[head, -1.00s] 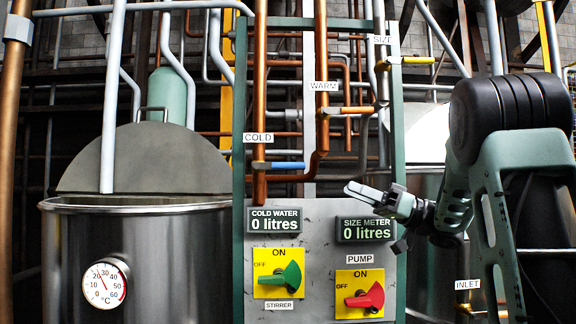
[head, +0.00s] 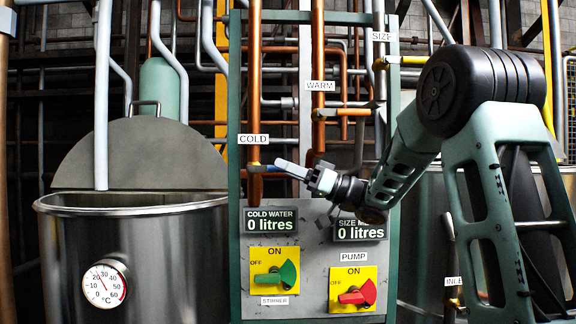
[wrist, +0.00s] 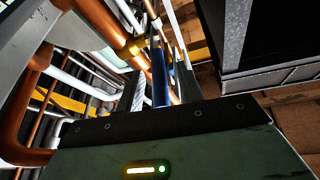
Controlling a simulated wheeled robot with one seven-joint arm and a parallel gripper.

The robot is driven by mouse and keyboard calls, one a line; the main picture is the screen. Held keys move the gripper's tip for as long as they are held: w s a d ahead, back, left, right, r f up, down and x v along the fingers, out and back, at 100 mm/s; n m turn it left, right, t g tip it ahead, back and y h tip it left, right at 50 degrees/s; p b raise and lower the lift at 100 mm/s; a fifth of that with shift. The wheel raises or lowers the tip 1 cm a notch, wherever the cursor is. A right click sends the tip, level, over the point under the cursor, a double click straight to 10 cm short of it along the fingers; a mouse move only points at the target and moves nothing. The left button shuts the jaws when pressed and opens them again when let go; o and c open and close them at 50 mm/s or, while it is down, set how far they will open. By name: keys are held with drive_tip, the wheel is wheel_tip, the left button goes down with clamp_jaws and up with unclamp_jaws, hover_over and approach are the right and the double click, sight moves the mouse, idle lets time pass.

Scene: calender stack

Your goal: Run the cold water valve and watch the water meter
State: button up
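The cold water valve on the copper pipe under the COLD label has a blue lever (head: 267,168), pointing right. My gripper (head: 290,168) is at its right end, its fingers overlapping the lever and hiding part of it. In the wrist view the blue lever (wrist: 160,76) runs ahead of the palm, between narrow finger-like strips. Whether the fingers are closed on it, I cannot tell. The COLD WATER meter (head: 270,220) reads 0 litres. The SIZE METER (head: 360,229) also reads 0 litres, its label partly covered by my wrist.
Below the meters are a green stirrer switch (head: 275,274) and a red pump switch (head: 357,294). A steel vat (head: 140,255) with a thermometer (head: 105,283) stands left. The warm valve (head: 325,114) and size valve (head: 395,60) are above right. Copper pipes crowd the panel.

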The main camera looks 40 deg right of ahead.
clamp_jaws()
drive_tip(key=shift+r+p, duration=0.35)
drive_tip(key=shift+a+r+g+h+p, duration=0.1)
drive_tip(key=shift+r+g+h+p, duration=0.3)
drive_tip(key=shift+h+p, duration=0.15)
drive_tip(key=shift+f, duration=0.2)
unclamp_jaws()
